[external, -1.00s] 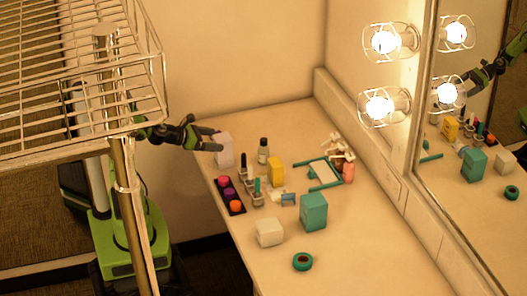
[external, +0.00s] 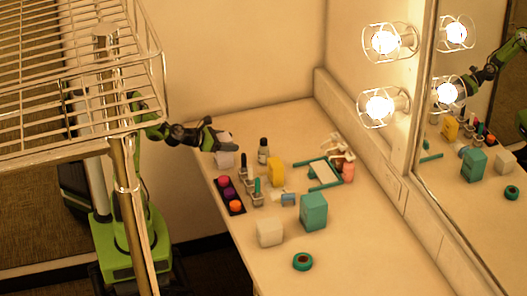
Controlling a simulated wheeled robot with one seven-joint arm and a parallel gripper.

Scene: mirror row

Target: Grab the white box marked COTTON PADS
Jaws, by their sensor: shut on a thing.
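A white box (external: 224,160) is at the back left edge of the counter, under and against my gripper (external: 228,143). My gripper is shut on this box, and the hand and fingers hide its upper part. Whether its base touches the counter is hard to tell. A second white box (external: 269,233) stands at the front left of the counter, well apart from my gripper. No lettering can be read on either box from here.
Close by are a tray of coloured round items (external: 230,195), a dark bottle (external: 263,151), a yellow box (external: 276,171) and small holders (external: 257,197). A teal box (external: 314,211), teal tape roll (external: 303,262) and teal rack (external: 322,174) stand further right. A wire shelf (external: 80,70) overhangs at left.

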